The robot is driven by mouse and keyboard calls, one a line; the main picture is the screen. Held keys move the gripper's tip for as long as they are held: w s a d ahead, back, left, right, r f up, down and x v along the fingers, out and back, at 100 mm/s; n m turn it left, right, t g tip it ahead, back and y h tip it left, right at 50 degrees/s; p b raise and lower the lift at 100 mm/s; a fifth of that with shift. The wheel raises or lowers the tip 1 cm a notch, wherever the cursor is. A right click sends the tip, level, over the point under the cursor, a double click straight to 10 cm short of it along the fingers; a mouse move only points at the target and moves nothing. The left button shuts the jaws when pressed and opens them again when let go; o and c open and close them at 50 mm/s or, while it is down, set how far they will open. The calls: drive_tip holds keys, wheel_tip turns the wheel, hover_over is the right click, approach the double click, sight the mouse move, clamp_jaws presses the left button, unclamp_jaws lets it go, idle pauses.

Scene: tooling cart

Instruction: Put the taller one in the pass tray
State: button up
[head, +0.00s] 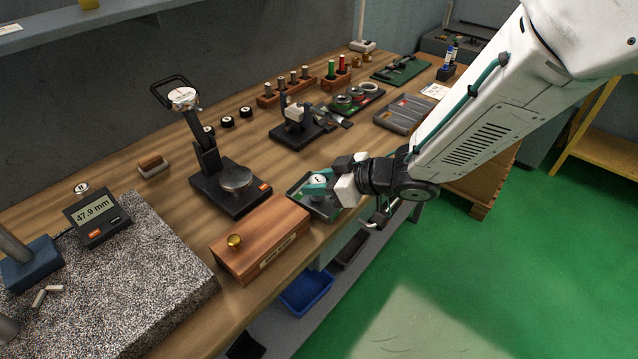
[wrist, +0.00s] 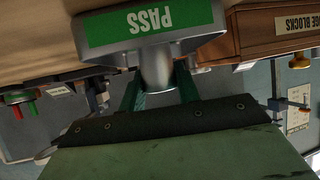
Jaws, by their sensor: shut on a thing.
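My gripper (head: 322,183) is shut on a metal cylinder, whose pale, marked top (head: 318,179) shows between the teal fingers. In the wrist view the silver cylinder (wrist: 157,68) sits between the two green fingers. The pass tray (head: 325,212) is a small dark-edged tray at the bench's front edge, right under the gripper. Its green PASS label (wrist: 150,22) shows upside down in the wrist view. The cylinder is over or inside the tray; I cannot tell whether it touches the floor. Another pale round top with a letter (head: 81,188) shows behind the display reading 47.9 mm.
A wooden gauge blocks box (head: 262,240) with a brass knob stands just left of the tray. A black stand with a round plate (head: 235,180) is behind it. A grey compartment tray (head: 403,114) lies farther right. A granite plate (head: 150,275) fills the front left.

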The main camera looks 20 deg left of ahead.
drive_tip(key=shift+f, duration=0.3)
drive_tip(key=shift+f, duration=0.15)
drive_tip(key=o, duration=0.7)
drive_tip(key=shift+o, duration=0.2)
drive_tip(key=shift+d+r, duration=0.25)
drive_tip(key=shift+r, duration=0.05)
drive_tip(key=v, duration=1.1)
drive_tip(key=shift+d, duration=0.25)
drive_tip(key=shift+s, duration=0.1)
